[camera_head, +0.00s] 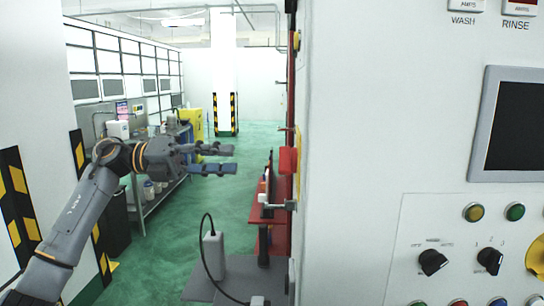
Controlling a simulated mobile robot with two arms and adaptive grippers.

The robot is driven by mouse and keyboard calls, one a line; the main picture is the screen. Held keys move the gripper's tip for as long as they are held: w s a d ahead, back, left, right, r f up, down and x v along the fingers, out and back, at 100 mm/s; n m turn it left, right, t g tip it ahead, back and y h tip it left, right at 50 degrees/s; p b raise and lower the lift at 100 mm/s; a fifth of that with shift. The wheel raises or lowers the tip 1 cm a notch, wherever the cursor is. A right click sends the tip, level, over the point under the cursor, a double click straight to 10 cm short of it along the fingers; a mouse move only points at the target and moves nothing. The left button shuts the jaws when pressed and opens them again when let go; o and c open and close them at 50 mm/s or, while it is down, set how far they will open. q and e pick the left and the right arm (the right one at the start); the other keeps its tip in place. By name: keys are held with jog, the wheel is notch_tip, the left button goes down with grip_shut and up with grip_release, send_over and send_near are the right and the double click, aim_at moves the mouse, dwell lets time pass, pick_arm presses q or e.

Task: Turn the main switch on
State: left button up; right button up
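A white machine cabinet (350,150) fills the right half of the head view. A red switch-like block (288,160) sticks out from the cabinet's left edge, with a narrow yellow part beside it. It is seen nearly edge-on, so I cannot tell its position. My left gripper (235,159) reaches in from the left, with its two dark fingers apart and pointing right toward the red block. The gripper looks empty, and a gap shows between it and the block. My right gripper is not in view.
The cabinet front carries black rotary knobs (433,262), coloured buttons (473,212), a dark screen (516,127) and a partly cut-off yellow round part (537,256). A red shelf frame (268,213) stands below the block. A sink bench (160,180) stands behind my arm. Green floor (238,190) is open between.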

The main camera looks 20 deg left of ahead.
aim_at(288, 160)
pick_arm(q)
jog(key=p+x, duration=0.2)
jog(key=x, duration=0.7)
jog(key=shift+w+d, duration=0.1)
jog(key=shift+d, duration=0.3)
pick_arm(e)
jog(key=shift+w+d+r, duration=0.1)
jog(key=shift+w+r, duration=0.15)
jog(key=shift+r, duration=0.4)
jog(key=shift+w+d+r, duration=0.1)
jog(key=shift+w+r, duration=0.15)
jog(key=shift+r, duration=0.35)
pick_arm(q)
grip_shut()
